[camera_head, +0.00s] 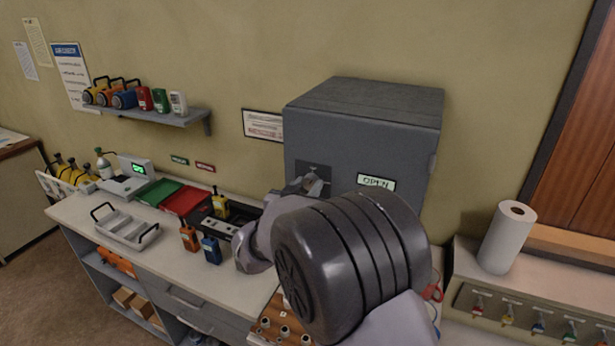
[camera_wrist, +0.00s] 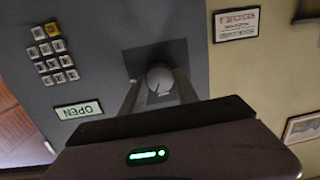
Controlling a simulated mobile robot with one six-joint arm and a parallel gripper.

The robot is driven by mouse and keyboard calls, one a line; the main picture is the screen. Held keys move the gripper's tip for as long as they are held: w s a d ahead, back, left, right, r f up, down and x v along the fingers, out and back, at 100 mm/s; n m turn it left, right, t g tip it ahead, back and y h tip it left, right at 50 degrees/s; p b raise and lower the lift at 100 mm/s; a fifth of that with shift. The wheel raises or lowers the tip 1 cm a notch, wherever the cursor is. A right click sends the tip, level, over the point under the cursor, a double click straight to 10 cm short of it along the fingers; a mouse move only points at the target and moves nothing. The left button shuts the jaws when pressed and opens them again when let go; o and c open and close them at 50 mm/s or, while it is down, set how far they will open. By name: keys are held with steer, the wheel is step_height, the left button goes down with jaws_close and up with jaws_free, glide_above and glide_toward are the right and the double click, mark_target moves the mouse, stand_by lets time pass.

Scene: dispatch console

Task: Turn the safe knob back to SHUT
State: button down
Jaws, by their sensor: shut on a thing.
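The grey safe (camera_head: 370,110) stands at the back of the counter, its door facing me. Its round grey knob (camera_wrist: 159,78) sits on a darker square plate (camera_wrist: 140,60), and a thin mark shows on the knob's face. A sign reading OPEN (camera_head: 376,182) is on the door; it appears upside down in the wrist view (camera_wrist: 78,110). My gripper (camera_wrist: 159,88) has one finger on each side of the knob and is shut on it. In the head view my gripper (camera_head: 312,185) is at the knob plate, and my arm hides the lower part of the safe.
A keypad (camera_wrist: 53,54) is on the door beside the knob. Yellow, orange and blue radios (camera_head: 210,250) stand on the counter left of my arm, near a red folder (camera_head: 186,200) and a grey tray (camera_head: 125,231). A paper roll (camera_head: 507,238) stands at right.

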steer(key=n+p, duration=0.3)
steer(key=shift+r+n, duration=0.2)
steer(key=shift+n, duration=0.1)
steer(key=shift+a+f+n+h+p, duration=0.1)
steer(key=shift+n+h+p, duration=0.3)
steer(key=shift+n+p, duration=0.5)
steer(key=c, duration=0.9)
jaws_free()
steer(key=shift+f, duration=0.1)
steer(key=v, duration=0.5)
steer(key=b+v, duration=0.1)
steer(key=v, duration=1.1)
steer(key=shift+s+a+r, duration=0.1)
steer(key=shift+r, duration=0.25)
